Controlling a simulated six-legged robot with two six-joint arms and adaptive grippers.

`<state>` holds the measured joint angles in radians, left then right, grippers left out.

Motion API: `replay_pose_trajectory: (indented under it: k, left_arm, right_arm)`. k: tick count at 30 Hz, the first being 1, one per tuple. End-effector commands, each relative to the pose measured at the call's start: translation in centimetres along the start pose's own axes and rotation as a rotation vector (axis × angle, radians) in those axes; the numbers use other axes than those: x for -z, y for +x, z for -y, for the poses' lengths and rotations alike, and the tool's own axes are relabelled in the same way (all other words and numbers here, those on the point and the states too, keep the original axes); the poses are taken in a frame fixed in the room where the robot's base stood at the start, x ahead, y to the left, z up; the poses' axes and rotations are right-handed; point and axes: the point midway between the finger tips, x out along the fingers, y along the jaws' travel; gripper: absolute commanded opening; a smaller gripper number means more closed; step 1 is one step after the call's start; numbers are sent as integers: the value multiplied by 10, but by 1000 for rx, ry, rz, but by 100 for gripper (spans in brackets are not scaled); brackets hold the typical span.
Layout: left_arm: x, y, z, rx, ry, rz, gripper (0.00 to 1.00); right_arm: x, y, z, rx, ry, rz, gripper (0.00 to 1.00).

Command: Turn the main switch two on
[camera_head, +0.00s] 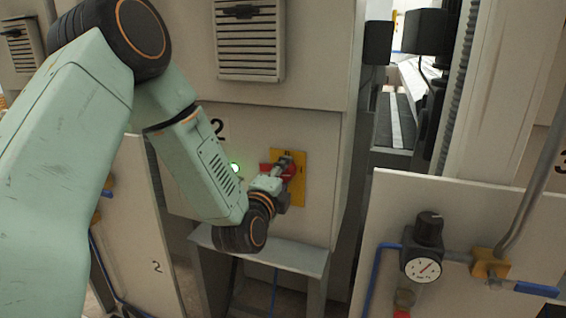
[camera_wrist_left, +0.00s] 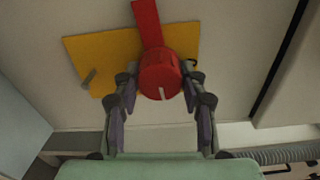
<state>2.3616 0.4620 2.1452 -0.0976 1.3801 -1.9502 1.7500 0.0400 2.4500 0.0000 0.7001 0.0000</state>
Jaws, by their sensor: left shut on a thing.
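The main switch two is a red rotary knob with a red handle bar (camera_wrist_left: 149,24) on a yellow plate (camera_wrist_left: 90,62) on the cabinet front. In the head view its yellow plate (camera_head: 300,188) sits to the right of a black "2", and the red part is mostly covered by my gripper. My left gripper (camera_head: 283,176) is at the switch. In the left wrist view the fingers of my left gripper (camera_wrist_left: 160,84) are on both sides of the red knob (camera_wrist_left: 161,72), shut on it. A green light (camera_head: 235,168) glows left of the switch. My right gripper is not in view.
A grey stand (camera_head: 290,257) is below the switch. A panel with a pressure gauge (camera_head: 422,267) and blue pipes stands at the right. Another white panel (camera_head: 150,235) stands at the left. A vent (camera_head: 250,42) is above.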

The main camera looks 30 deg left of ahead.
Motion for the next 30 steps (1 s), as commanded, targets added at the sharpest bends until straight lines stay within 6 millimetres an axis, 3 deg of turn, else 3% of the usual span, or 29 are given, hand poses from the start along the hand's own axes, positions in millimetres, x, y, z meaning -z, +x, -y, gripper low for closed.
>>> replay_pose_trajectory:
  k: [9, 27, 28, 30]
  left_arm:
    - [1, -1, 0, -2, 135, -5, 11]
    - [1, -1, -2, -4, 169, -5, 10]
    - [1, -1, -3, -4, 169, -5, 44]
    - [1, -1, -3, -4, 168, -4, 50]
  right_arm:
    - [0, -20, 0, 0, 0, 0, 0]
    - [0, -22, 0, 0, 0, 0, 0]
    - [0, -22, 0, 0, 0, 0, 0]
    - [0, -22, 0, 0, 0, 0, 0]
